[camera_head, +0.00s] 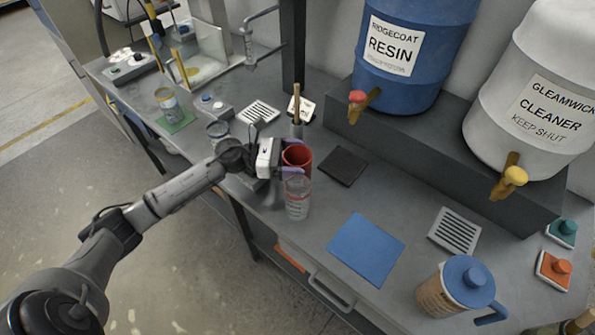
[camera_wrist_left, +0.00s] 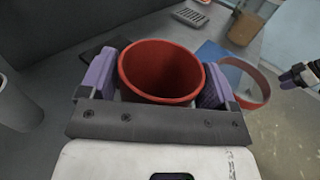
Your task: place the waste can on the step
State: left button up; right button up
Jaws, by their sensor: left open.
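The red, open-topped waste can (camera_head: 297,155) stands on the grey bench, around its middle. In the left wrist view the waste can (camera_wrist_left: 160,72) sits between the purple fingers and looks empty. My left gripper (camera_head: 291,157) is open around the can, one finger on each side; I cannot tell whether they touch it. The dark grey step (camera_head: 425,150) runs along the back of the bench and carries two drums. My right gripper (camera_wrist_left: 288,78) seems to show at the right edge of the left wrist view, too small to read.
A clear beaker (camera_head: 297,198) stands close in front of the can. A dark mat (camera_head: 343,166) lies to its right, a blue mat (camera_head: 366,249) nearer the front. The blue resin drum (camera_head: 420,60) and white cleaner drum (camera_head: 520,100) have taps overhanging the step's front.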

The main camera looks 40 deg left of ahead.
pick_arm(q)
jog(key=shift+c, duration=0.3)
jog(key=c, duration=0.9)
jog(key=shift+c, duration=0.2)
jog(key=shift+r, duration=0.1)
jog(key=shift+r, duration=0.6)
jog(key=r, duration=0.1)
jog(key=r+p, duration=0.1)
jog(key=r, duration=0.1)
jog(key=shift+d+r, duration=0.25)
jog(key=shift+d, duration=0.15)
jog(key=w+d+r+p, duration=0.1)
jog(key=d+r+p, duration=0.3)
jog(key=d, duration=0.6)
jog(key=shift+w+d+r, duration=0.4)
jog(key=shift+r, duration=0.7)
